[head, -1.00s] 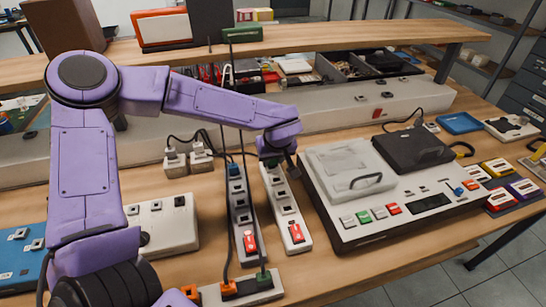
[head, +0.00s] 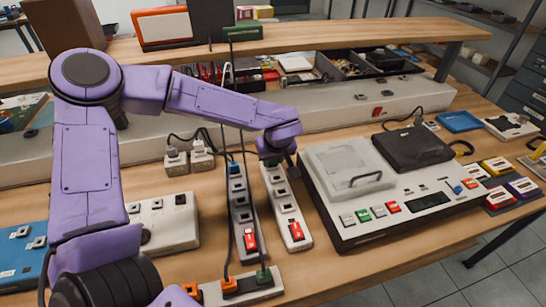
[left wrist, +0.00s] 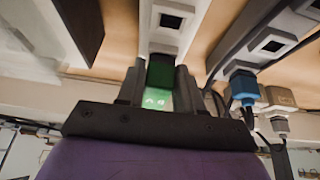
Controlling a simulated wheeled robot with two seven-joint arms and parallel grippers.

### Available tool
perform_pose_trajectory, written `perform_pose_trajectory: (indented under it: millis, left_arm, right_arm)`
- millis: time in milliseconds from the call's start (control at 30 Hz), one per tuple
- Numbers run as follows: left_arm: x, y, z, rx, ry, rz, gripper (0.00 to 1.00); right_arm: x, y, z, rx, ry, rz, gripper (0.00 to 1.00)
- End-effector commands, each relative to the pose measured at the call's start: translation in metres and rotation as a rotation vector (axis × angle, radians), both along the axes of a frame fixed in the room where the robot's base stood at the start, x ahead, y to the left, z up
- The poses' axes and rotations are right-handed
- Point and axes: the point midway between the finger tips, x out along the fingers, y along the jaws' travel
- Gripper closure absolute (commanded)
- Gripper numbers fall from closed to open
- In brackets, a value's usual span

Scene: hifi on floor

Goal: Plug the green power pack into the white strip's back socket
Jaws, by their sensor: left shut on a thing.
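The white strip (head: 285,207) lies lengthwise on the bench, with a red switch at its front end and several dark sockets along it. My left gripper (head: 277,160) is at the strip's back end, pointing down. In the left wrist view my left gripper (left wrist: 158,88) is shut on the green power pack (left wrist: 160,74), which is upright between the fingers. The white strip (left wrist: 188,8) runs away beyond it with one square socket showing. The back socket is hidden by the pack and fingers, so I cannot tell whether the pack is seated. My right gripper is out of view.
A darker strip (head: 240,205) lies close on the left, with a blue plug (head: 234,169) at its back. A large white-and-black device (head: 375,195) stands close on the right. Another strip (head: 245,289) with orange and green plugs lies in front. Cables hang nearby.

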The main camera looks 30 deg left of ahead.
Motion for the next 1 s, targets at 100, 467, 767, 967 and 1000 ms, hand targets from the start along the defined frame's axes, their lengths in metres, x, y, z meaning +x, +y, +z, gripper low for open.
perform_pose_trajectory:
  millis: [100,467,767,967,1000]
  left_arm:
    - [0.0003,0.0001,0.0004,0.000,-0.001,0.000,0.91]
    - [0.0002,0.0001,0.0000,0.001,0.000,-0.001,0.91]
    - [0.0002,0.0001,-0.0002,0.001,0.000,-0.001,0.91]
    - [0.0002,0.0001,-0.0004,0.000,-0.001,-0.001,0.91]
    - [0.0002,0.0001,-0.0005,0.000,-0.001,-0.001,0.91]
  right_arm:
    - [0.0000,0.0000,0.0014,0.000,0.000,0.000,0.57]
    - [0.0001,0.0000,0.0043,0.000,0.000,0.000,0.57]
    - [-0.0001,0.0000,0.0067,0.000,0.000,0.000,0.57]
    - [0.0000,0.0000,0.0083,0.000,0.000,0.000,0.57]
    - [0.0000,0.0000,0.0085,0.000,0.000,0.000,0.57]
